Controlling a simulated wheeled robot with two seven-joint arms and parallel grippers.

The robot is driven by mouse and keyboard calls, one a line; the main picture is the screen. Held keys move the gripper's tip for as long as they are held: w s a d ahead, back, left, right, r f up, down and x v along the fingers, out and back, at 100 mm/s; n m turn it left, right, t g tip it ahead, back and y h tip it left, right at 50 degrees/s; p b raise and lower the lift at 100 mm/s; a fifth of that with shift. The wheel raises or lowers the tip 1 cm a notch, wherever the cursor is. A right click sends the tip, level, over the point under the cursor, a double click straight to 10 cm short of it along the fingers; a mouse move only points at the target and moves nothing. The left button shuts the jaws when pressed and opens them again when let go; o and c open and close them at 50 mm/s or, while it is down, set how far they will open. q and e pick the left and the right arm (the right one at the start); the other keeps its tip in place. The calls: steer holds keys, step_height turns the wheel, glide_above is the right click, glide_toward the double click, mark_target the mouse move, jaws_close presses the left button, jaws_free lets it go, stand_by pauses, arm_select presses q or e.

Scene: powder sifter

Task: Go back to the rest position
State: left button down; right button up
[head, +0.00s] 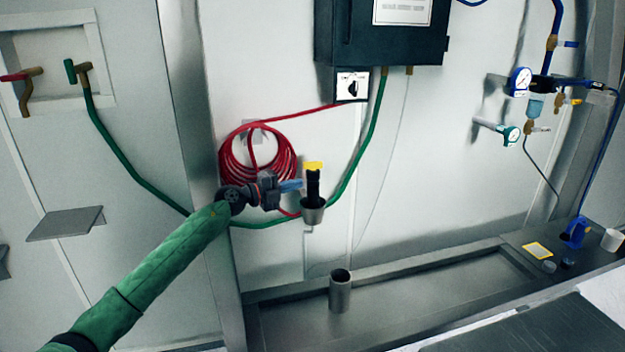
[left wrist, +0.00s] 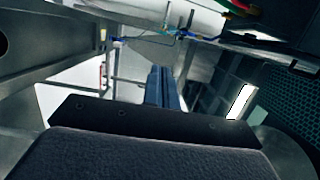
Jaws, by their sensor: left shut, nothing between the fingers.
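My left arm comes in from the lower left in a green sleeve. My left gripper (head: 291,186) is shut and empty, its blue fingers pointing right, in front of the wall. Its shut fingers (left wrist: 162,88) also show in the left wrist view. In the head view the fingertips appear just left of a black handle with a yellow top, which stands in a grey cup on the wall. I cannot tell whether they touch. My right gripper is not in view.
A coiled red hose (head: 237,165) and a green hose (head: 372,137) hang on the wall. A dark control box (head: 385,38) is above. A metal cylinder (head: 340,293) stands in the trough below. Gauges (head: 521,80) and a blue tool (head: 575,232) are at the right.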

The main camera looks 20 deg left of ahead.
arm_select(q)
steer(key=s+d+f+n+t+y, duration=0.45)
steer(key=s+n+t, duration=0.3)
steer(key=n, duration=0.25)
steer(key=s+f+n+g+y, duration=0.8)
steer(key=s+f+n+y, duration=0.45)
steer(key=s+f, duration=0.9)
steer(key=s+d+f+n+g+h, duration=0.1)
steer(key=s+d+f+g+h, duration=0.15)
steer(key=s, duration=0.55)
steer(key=s+d+f+g+h, duration=0.1)
steer(key=s+d+f+g, duration=0.2)
steer(key=s, duration=0.6)
steer(key=s+d+f+n+g+h, duration=0.15)
steer(key=s+g, duration=0.25)
steer(key=s, duration=0.4)
steer(key=s+d+f+x, duration=0.1)
steer(key=s+x, duration=0.1)
steer(key=x, duration=1)
steer(key=s+d+x, duration=0.1)
steer(key=s+x, duration=0.2)
steer(key=x, duration=1)
steer(key=s+f, duration=0.4)
steer(key=f, duration=0.7)
steer(key=s+f+g, duration=0.1)
steer(key=s+f, duration=0.2)
steer(key=f, duration=0.9)
steer(key=shift+s+m, duration=0.3)
steer(key=shift+s, duration=0.1)
